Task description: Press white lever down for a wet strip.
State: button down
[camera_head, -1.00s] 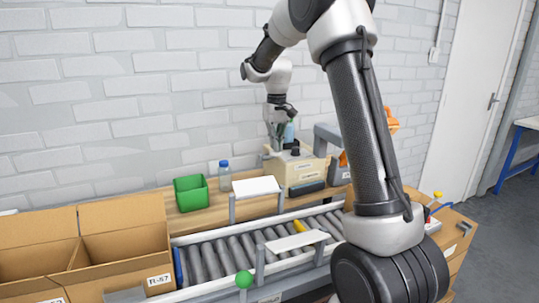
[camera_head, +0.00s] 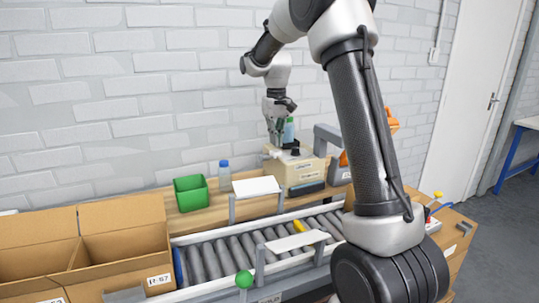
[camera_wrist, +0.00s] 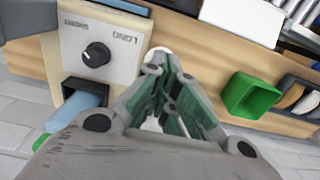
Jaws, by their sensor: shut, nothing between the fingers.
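The cream dispenser (camera_head: 304,167) stands on the wooden bench by the wall. In the wrist view its face (camera_wrist: 70,35) carries a black knob (camera_wrist: 96,54) with dark lettering on both sides. A blue bottle (camera_head: 289,131) stands up from it; a blue part also shows in a dark socket in the wrist view (camera_wrist: 84,101). My gripper (camera_head: 277,146) is shut and empty, pointing down at the dispenser's left end. A white rounded piece (camera_wrist: 160,51), possibly the lever's end, peeks out behind my fingertips. The rest of it is hidden, so I cannot tell contact.
A green bin (camera_head: 190,193) and a blue-capped bottle (camera_head: 224,176) stand left of the dispenser. A roller conveyor (camera_head: 235,252) with white raised plates runs in front. Open cardboard boxes (camera_head: 120,232) sit at left. A grey machine (camera_head: 326,133) stands close on the right.

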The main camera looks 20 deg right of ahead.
jog(key=shift+r, duration=2.5)
jog(key=shift+w, duration=0.25)
jog(key=s+a+t, duration=0.1)
jog(key=s+t, duration=0.3)
jog(key=s, duration=3.1)
jog(key=shift+s+a, duration=0.3)
jog(key=shift+s, duration=0.1)
jog(key=shift+r, duration=0.1)
